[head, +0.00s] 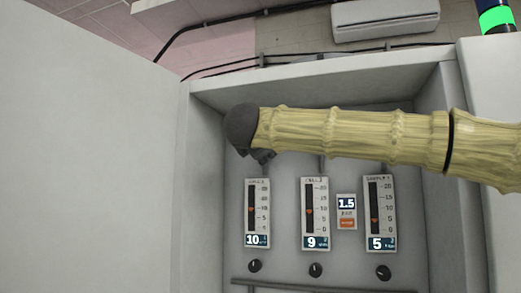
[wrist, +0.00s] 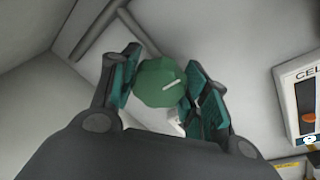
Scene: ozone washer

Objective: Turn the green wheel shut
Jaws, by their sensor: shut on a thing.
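The green wheel (wrist: 158,84) is a faceted knob with a pale line on its face, in the middle of the wrist view. My gripper (wrist: 162,88) has its teal-padded fingers on both sides of the wheel and is shut on it. The pale line slants up to the right. In the head view my gripper (head: 254,152) is at the upper left of the open cabinet, above the left gauge. There the green wheel is hidden behind my gripper and arm.
The cabinet back carries a left gauge (head: 257,213) reading 10, a middle gauge (head: 315,214) reading 9 and a right gauge (head: 380,213) reading 5. Black knobs (head: 316,270) sit below them. The cabinet's left wall (head: 205,180) is close to my gripper.

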